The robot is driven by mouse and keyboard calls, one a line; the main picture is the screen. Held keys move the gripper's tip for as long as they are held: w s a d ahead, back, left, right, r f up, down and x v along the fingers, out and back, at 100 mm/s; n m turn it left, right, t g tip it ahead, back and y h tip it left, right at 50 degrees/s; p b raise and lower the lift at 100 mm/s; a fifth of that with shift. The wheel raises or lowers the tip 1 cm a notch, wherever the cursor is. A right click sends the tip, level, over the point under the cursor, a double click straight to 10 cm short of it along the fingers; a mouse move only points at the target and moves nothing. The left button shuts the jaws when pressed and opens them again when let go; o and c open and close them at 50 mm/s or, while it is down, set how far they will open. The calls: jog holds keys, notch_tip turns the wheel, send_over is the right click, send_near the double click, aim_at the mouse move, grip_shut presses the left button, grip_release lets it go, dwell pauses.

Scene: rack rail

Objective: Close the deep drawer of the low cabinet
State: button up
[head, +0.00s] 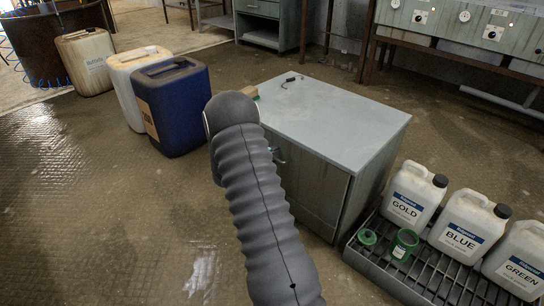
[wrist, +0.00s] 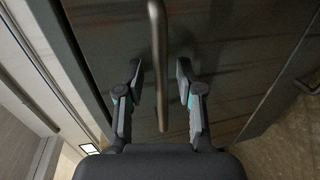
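The low cabinet (head: 335,125) is a grey metal box with a pale top, right of centre in the head view. Its front (head: 318,188) is partly hidden behind my arm. In the wrist view a dark panel (wrist: 225,45) carries a bar handle (wrist: 157,60). My gripper (wrist: 160,85) is open, with one finger on each side of the handle's end; I see gaps between the fingers and the bar. In the head view my gripper is mostly hidden behind my arm. How far the deep drawer stands out cannot be told.
A blue canister (head: 180,115) and a white one (head: 130,80) stand left of the cabinet. A grated tray (head: 385,265) with labelled jugs (head: 465,225) and green cups (head: 403,243) sits close on its right. Small items lie on the cabinet top. Floor at front left is clear.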

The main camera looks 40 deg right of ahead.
jog(key=shift+a, duration=0.15)
jog(key=v, duration=1.2)
dwell(0.3)
jog(key=s+a+f+n+g+y, duration=0.25)
jog(key=s+f+g, duration=0.2)
jog(key=s, duration=0.35)
jog(key=s+a+r+m+g+y+p, duration=0.1)
jog(key=s+a+r+y, duration=0.1)
jog(key=s, duration=0.2)
jog(key=s+a+r+m+g+y, duration=0.1)
jog(key=s+a+r+y, duration=0.1)
jog(key=s+r, duration=0.15)
jog(key=s+a+r+t+y+p, duration=0.2)
jog(key=s+a+r, duration=0.3)
jog(key=r, duration=0.4)
jog(key=s+a+r+m+t+y+p, duration=0.1)
jog(key=s+a+r+t+y, duration=0.3)
jog(key=r, duration=0.5)
jog(key=s+a+r+m+t+y+p, duration=0.1)
jog(key=s+a+r+t+y+p, duration=0.2)
jog(key=s+a+r, duration=0.4)
notch_tip(320, 180, up, 3)
jog(key=shift+a+f+t, duration=0.1)
jog(key=shift+a+t, duration=0.25)
jog(key=shift+a, duration=0.5)
